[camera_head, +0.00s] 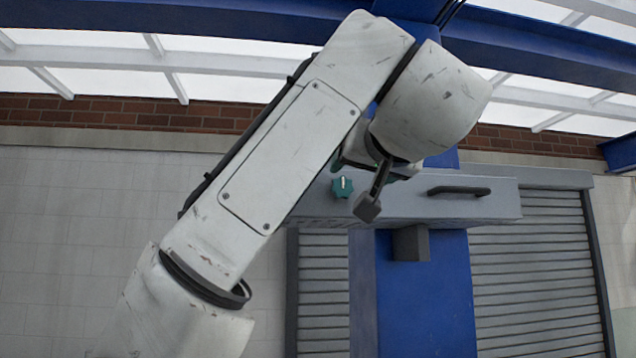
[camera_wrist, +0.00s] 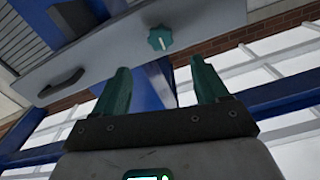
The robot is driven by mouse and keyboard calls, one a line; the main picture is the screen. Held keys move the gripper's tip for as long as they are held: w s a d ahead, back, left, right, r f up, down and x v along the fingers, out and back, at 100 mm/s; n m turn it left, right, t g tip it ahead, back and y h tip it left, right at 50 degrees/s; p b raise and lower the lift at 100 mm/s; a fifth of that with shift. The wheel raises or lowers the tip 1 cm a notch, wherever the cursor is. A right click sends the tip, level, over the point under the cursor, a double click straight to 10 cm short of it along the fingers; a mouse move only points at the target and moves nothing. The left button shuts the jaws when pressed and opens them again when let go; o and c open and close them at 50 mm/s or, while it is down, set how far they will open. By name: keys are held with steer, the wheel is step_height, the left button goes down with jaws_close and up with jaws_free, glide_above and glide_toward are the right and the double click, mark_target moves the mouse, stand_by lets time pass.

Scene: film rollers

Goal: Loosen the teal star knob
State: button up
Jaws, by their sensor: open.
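The teal star knob (camera_head: 342,187) sits on the front of a long grey panel (camera_head: 440,203), left of a dark bar handle. It has a pale line across its face. In the wrist view the knob (camera_wrist: 160,38) shows above and between the two teal fingers of my gripper (camera_wrist: 158,78). The fingers are wide apart with nothing between them, and they are apart from the knob. In the head view my arm hides most of the gripper and the panel's left part.
A dark bar handle (camera_head: 459,191) sticks out from the panel right of the knob. A blue column (camera_head: 425,300) and grey slatted shutters (camera_head: 535,270) stand below and behind. Blue beams (camera_head: 560,47) cross overhead. The space around the knob's face looks clear.

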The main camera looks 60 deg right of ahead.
mark_target(344, 185)
steer(key=p+x, duration=0.3)
steer(key=x, duration=0.6)
steer(key=shift+w+d+r+p, duration=0.1)
steer(key=shift+w+p, duration=0.1)
steer(key=shift+p, duration=0.15)
steer(key=shift+w+d, duration=0.45)
steer(key=shift+d, duration=0.1)
steer(key=c, duration=1.1)
steer(key=shift+o, duration=0.2)
